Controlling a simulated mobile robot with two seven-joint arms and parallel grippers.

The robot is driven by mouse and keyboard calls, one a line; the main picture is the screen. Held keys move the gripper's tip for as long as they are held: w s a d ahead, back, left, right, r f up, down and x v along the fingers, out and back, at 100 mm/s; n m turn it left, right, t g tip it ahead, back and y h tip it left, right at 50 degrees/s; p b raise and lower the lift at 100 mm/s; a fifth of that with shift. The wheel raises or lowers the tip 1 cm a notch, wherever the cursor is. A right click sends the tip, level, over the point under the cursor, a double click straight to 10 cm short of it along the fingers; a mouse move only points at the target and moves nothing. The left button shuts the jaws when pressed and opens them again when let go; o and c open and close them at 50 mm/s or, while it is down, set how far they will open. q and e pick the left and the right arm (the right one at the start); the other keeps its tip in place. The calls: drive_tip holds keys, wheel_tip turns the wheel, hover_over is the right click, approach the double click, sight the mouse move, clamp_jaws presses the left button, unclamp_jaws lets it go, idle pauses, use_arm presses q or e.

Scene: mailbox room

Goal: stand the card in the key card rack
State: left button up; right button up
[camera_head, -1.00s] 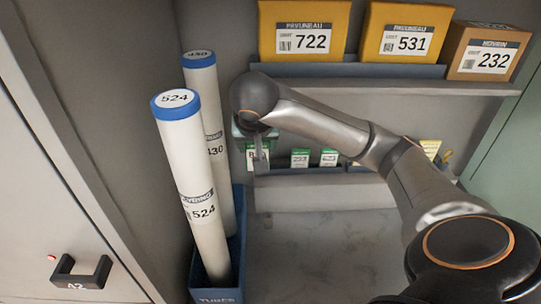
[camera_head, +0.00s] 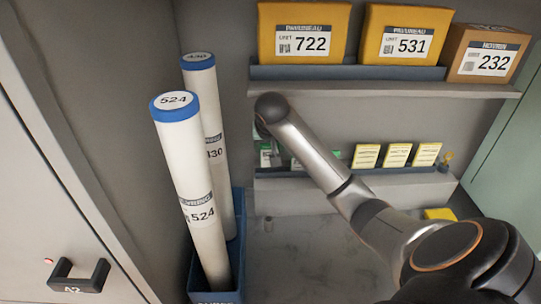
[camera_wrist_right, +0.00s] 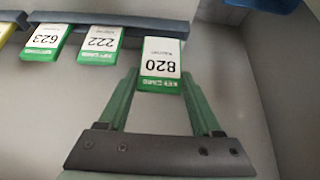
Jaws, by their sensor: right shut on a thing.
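The white and green key card 820 (camera_wrist_right: 160,58) is between the green fingers of my right gripper (camera_wrist_right: 160,84), which is shut on it. In the wrist view its far end meets the edge of the dark blue key card rack (camera_wrist_right: 128,24), beside card 222 (camera_wrist_right: 98,43); I cannot tell whether it is seated. In the head view the held card (camera_head: 265,157) shows at the left end of the rack (camera_head: 375,181), below my right wrist. The right gripper's fingers are mostly hidden there by the arm. My left gripper is not in view.
Card 623 (camera_wrist_right: 45,41) and several yellow cards (camera_head: 397,155) stand along the rack. Two tall tubes (camera_head: 188,180) stand in a blue bin (camera_head: 238,255) at left. Boxes (camera_head: 304,32) sit on the shelf (camera_head: 400,88) above. A yellow item (camera_head: 440,214) lies below the rack.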

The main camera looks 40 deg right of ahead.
drive_tip(key=shift+w+d+f, duration=0.15)
drive_tip(key=shift+d+f, duration=0.05)
drive_tip(key=shift+f, duration=0.1)
drive_tip(key=shift+w+d+f, duration=0.1)
drive_tip(key=shift+f, duration=0.7)
drive_tip(key=shift+w+d+f, duration=0.1)
drive_tip(key=shift+f, duration=0.65)
drive_tip(key=shift+f, duration=0.1)
drive_tip(key=o, duration=1.3)
drive_tip(key=shift+o, duration=0.2)
drive_tip(key=shift+s+f, duration=0.1)
drive_tip(key=v, duration=1.2)
drive_tip(key=shift+r, duration=0.35)
drive_tip(key=shift+a, duration=0.1)
